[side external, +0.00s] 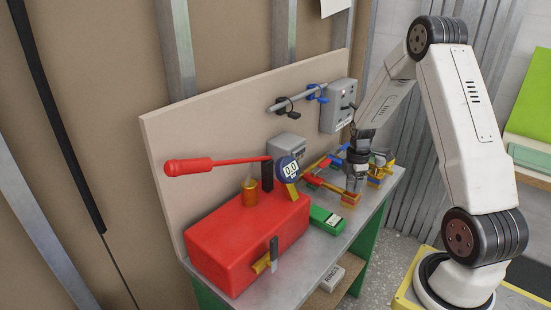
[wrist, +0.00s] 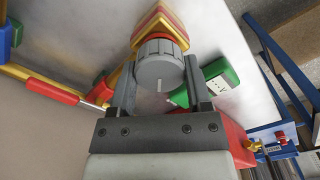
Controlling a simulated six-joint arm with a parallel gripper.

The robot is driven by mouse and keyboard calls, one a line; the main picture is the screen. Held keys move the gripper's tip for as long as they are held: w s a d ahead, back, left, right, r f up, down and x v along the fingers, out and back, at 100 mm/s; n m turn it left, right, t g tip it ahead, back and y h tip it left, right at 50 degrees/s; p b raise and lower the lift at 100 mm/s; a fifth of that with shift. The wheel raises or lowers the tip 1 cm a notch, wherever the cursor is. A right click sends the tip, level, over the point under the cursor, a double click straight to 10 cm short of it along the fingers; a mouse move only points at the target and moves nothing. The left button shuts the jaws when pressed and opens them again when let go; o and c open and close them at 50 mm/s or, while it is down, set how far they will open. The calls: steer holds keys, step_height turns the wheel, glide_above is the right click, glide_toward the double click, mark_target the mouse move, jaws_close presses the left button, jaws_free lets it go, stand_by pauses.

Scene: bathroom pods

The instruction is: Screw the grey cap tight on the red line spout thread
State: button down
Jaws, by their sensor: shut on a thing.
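The grey cap (wrist: 159,64) is round with a ribbed rim, and a thin pale pin stands out from its middle. My gripper (wrist: 159,76) is shut on it, with one dark finger on each side. A red and yellow spout (wrist: 160,24) lies directly behind the cap and in line with it in the wrist view. The cap hides the thread, so I cannot tell how far it is seated. In the side view my gripper (side external: 353,188) points down at the red and yellow pipework over the bench; the cap is too small to make out there.
A red tank (side external: 228,250) with a long red lever (side external: 190,166) and a round gauge (side external: 290,168) stands to the left. A green labelled box (side external: 327,219) lies close by, also in the wrist view (wrist: 218,80). Blue and yellow pipe fittings (side external: 378,174) crowd the bench's right end.

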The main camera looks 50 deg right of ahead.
stand_by(0.3)
steer(key=shift+m, duration=1.8)
steer(key=shift+m, duration=1.7)
steer(key=shift+m, duration=1.7)
steer(key=shift+d+m, duration=0.1)
steer(key=shift+m, duration=1.6)
